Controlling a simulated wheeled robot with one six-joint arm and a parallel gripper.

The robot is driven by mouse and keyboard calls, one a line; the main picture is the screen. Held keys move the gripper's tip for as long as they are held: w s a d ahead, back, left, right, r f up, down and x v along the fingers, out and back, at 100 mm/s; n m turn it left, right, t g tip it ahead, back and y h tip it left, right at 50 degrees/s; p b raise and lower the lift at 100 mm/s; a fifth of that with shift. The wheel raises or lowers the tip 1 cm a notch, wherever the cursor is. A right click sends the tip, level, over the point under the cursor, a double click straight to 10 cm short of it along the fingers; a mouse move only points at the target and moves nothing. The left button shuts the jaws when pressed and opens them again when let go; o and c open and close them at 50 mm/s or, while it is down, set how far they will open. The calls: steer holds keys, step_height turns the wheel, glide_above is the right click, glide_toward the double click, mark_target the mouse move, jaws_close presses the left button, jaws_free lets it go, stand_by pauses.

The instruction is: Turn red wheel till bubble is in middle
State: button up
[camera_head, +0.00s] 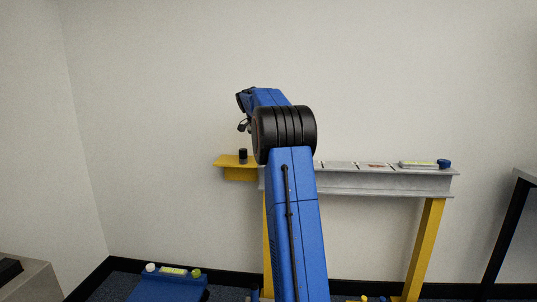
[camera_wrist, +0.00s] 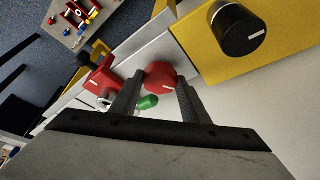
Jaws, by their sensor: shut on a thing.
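The red wheel (camera_wrist: 160,72), with a short white mark on its face, sits between the two grey fingers of my gripper (camera_wrist: 158,84) in the wrist view. The fingers are shut on its sides. A small rounded green piece (camera_wrist: 148,102) shows just beside the wheel; I cannot tell whether it is a bubble vial. No bubble can be made out. In the head view my arm hides the wheel and my gripper.
A black knob (camera_wrist: 240,29) stands on a yellow plate (camera_wrist: 198,45) beside the wheel. A red block (camera_wrist: 101,78) is on the wheel's other side. The grey beam (camera_head: 385,181) stands on yellow legs before a bare wall. A blue unit (camera_head: 165,288) with another vial is low left.

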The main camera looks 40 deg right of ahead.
steer(key=shift+m, duration=0.4)
steer(key=o, duration=0.8)
steer(key=shift+w+r, duration=0.1)
steer(key=shift+r, duration=0.05)
steer(key=v, duration=1.7)
steer(key=shift+w+r, duration=0.15)
